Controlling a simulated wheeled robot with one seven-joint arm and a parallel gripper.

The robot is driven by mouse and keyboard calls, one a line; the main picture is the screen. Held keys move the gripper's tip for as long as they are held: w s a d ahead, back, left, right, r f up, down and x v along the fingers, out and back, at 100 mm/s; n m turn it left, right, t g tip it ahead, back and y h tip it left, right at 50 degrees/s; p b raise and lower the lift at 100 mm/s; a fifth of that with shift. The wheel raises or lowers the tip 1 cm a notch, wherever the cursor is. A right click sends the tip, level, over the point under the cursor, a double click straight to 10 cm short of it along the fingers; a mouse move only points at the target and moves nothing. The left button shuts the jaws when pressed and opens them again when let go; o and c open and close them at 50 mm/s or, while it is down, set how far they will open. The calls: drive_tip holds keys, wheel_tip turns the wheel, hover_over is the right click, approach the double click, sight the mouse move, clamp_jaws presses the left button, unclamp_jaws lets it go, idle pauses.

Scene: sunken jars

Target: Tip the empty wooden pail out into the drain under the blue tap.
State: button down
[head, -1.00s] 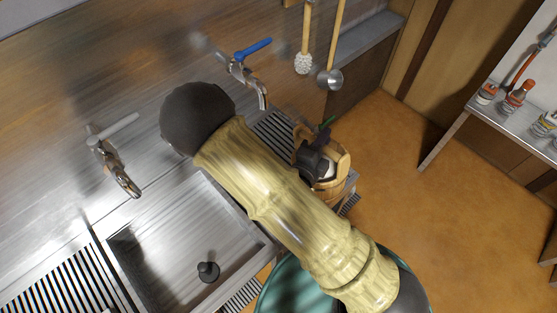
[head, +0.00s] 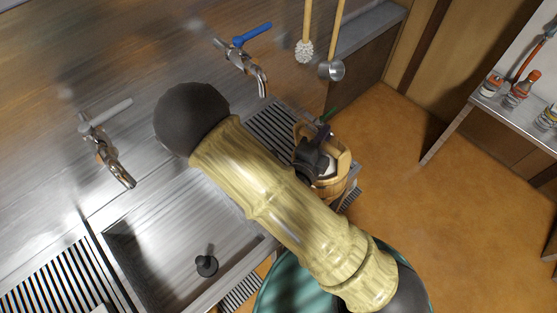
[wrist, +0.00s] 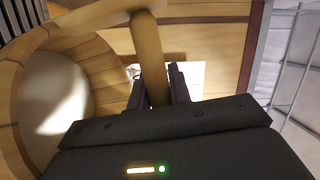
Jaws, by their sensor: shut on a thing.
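The wooden pail (head: 343,182) is in the right middle of the head view, at the right end of the steel counter, partly behind my arm. It looks roughly upright. My gripper (head: 316,150) is at its rim, shut on a wooden part of the pail, and the wrist view shows a wooden bar (wrist: 150,60) between the fingers (wrist: 158,88). The pail's inside (wrist: 55,90) opens at the left there, with a pale patch in it. The blue tap (head: 245,45) is on the wall up and left of the pail. The slatted drain (head: 272,128) lies below its spout, partly hidden by my arm.
A grey-handled tap (head: 108,150) stands over a sink (head: 170,240) with a dark plug (head: 206,266). A brush (head: 304,48) and ladle (head: 331,70) hang behind the pail. A shelf with bottles (head: 515,95) is at the right. Floor between is clear.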

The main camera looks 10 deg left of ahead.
sight(299, 134)
drive_tip(key=a+n+p, duration=0.2)
drive_tip(key=n, duration=0.1)
drive_tip(key=w+n+p, duration=0.1)
drive_tip(key=shift+w+a+r+p, duration=0.1)
drive_tip(key=shift+a+r+p, duration=0.3)
drive_tip(key=shift+w+a+f+n, duration=0.1)
drive_tip(key=shift+a+f+n, duration=0.15)
drive_tip(key=shift+n, duration=0.35)
drive_tip(key=shift+a+f, duration=0.1)
drive_tip(key=shift+f, duration=0.2)
drive_tip(key=shift+w+a+f+n, duration=0.25)
drive_tip(key=shift+a+f+n, duration=0.35)
drive_tip(key=shift+n, duration=0.35)
drive_tip(key=shift+w+a+f+n, duration=0.25)
drive_tip(key=shift+a+f+n, duration=0.15)
drive_tip(key=shift+a+n, duration=0.4)
drive_tip(key=shift+d+f+n, duration=0.1)
drive_tip(key=shift+n, duration=0.15)
drive_tip(key=shift+w+a+f+n+b, duration=0.3)
drive_tip(key=shift+a+f+n+b, duration=0.1)
drive_tip(key=shift+a+f+n, duration=0.45)
drive_tip(key=shift+w+a+f+n+b, duration=0.25)
drive_tip(key=shift+a+f+n+b, duration=0.2)
drive_tip(key=shift+f+n, duration=0.45)
drive_tip(key=shift+r, duration=0.2)
